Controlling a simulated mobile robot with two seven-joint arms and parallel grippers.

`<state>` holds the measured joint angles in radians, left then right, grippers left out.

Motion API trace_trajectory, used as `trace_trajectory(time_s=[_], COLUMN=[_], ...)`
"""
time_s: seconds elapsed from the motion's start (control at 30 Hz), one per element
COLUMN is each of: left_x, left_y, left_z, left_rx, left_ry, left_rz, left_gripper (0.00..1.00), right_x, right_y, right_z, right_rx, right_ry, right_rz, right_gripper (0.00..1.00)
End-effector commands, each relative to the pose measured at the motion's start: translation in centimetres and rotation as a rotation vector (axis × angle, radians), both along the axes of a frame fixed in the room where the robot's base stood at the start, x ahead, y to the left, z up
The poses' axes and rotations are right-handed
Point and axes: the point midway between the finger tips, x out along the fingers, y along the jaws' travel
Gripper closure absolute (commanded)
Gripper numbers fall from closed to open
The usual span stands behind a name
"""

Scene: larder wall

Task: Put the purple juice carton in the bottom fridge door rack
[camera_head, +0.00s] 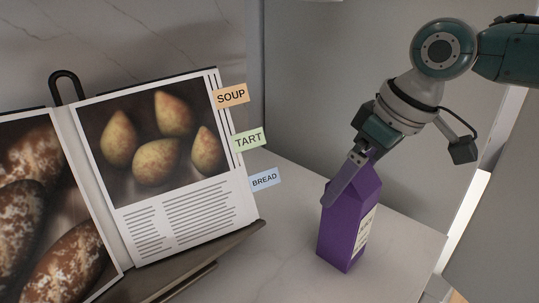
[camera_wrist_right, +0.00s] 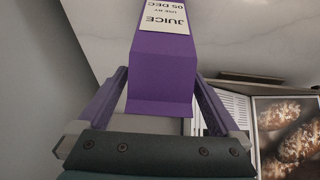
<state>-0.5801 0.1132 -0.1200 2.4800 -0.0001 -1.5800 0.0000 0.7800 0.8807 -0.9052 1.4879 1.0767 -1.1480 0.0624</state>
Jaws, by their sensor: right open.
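The purple juice carton (camera_head: 346,226) stands upright on the pale marble counter in the head view, with a cream label on its right side. My right gripper (camera_head: 343,183) comes down from the upper right at the carton's top. In the right wrist view the carton (camera_wrist_right: 163,75) and its "JUICE" label show between the two fingers of the open right gripper (camera_wrist_right: 160,92), with a gap visible on each side. My left gripper is not in view. The fridge and its door rack cannot be made out.
A grey panel (camera_head: 340,90) rises behind. The counter (camera_head: 285,262) is bare between holder and carton.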

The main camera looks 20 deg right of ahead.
Motion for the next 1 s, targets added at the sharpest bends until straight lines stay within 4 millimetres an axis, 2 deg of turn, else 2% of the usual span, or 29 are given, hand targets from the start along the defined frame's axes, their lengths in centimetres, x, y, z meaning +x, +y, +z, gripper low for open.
trace_trajectory(time_s=[0.17,0.5,0.7,0.87,1.0], left_x=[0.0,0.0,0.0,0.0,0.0], left_y=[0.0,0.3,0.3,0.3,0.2], left_z=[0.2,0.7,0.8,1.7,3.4], left_rx=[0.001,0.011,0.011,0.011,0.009], left_ry=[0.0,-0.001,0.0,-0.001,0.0], left_rz=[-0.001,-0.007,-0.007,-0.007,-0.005], left_gripper=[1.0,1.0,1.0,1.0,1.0], right_x=[-0.3,-2.9,-3.9,-3.9,-3.6], right_y=[-0.2,-1.3,-1.6,-1.3,-1.1], right_z=[1.4,8.2,10.8,10.8,8.6], right_rx=[0.0,-0.001,0.001,0.006,0.015], right_ry=[-0.002,-0.004,-0.002,-0.004,-0.011], right_rz=[0.0,0.0,-0.001,0.016,0.028], right_gripper=[0.0,0.0,0.0,0.0,0.0])
